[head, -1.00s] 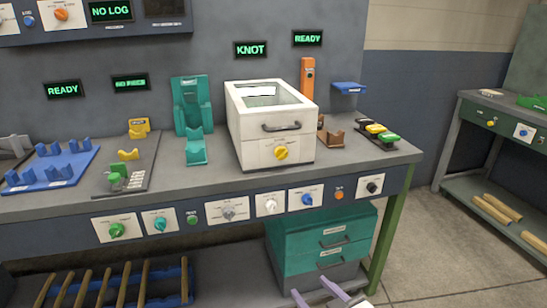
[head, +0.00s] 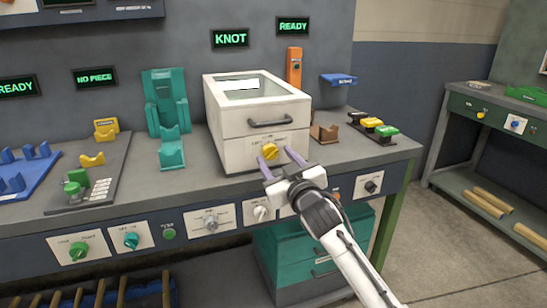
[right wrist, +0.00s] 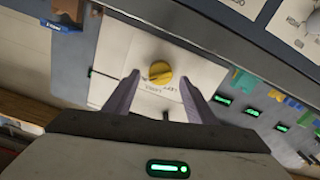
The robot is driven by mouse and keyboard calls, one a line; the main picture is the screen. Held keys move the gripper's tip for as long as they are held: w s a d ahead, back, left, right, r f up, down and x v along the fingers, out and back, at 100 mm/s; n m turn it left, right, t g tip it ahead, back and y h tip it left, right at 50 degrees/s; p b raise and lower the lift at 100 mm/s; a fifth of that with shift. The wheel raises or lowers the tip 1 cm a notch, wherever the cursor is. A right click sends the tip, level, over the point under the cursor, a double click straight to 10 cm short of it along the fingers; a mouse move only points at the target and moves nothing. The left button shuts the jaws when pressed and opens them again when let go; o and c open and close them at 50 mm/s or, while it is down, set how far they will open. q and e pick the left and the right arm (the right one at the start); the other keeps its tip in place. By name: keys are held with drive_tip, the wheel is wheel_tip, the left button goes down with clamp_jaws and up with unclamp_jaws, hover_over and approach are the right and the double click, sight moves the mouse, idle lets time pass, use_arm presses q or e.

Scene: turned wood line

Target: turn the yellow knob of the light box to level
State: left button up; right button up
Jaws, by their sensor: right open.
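The white light box (head: 226,146) stands on the bench with a glazed top and a dark handle on its front. Its yellow knob (head: 270,151) is low on the front face. My right gripper (head: 279,158) is open, its pale purple fingers pointing at the front face, one on each side of the knob. In the right wrist view the knob (right wrist: 160,72) lies between the two fingertips, with printed labels near it. I cannot tell whether the fingers touch it. My left gripper is not in view.
A green "KNOT" sign (head: 230,38) hangs above the box. A teal stand (head: 165,103) is left of it, a brown cradle (head: 325,133) and colored buttons (head: 378,127) right. A row of knobs, including a white one (head: 261,212), lines the bench front below my arm.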

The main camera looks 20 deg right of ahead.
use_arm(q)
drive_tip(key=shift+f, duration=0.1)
use_arm(e)
drive_tip(key=shift+w+a, duration=0.1)
drive_tip(key=shift+w, duration=1)
drive_tip(key=c, duration=1)
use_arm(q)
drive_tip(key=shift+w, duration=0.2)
use_arm(e)
drive_tip(key=shift+c, duration=0.2)
